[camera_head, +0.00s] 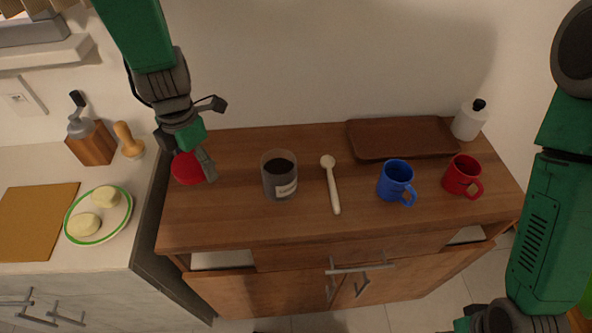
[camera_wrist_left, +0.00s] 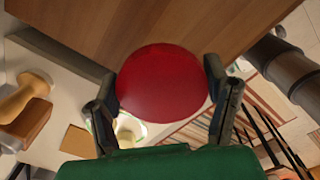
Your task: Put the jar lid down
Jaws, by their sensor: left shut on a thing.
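My left gripper (camera_head: 191,158) is shut on the red jar lid (camera_head: 187,168) at the left end of the wooden cabinet top. In the left wrist view the round red lid (camera_wrist_left: 162,83) sits between the two fingers, close to the wood. I cannot tell whether the lid touches the top. The open glass jar (camera_head: 279,178), with dark contents and a pale label, stands to the right of the lid. My right arm shows at the right edge, and its fingers are not clearly visible.
A white spoon (camera_head: 332,184), a blue mug (camera_head: 396,182), a red mug (camera_head: 462,175), a brown tray (camera_head: 402,139) and a white bottle (camera_head: 469,121) stand along the cabinet top. A plate (camera_head: 98,215) and a grinder (camera_head: 90,138) are on the left counter. The front strip of wood is clear.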

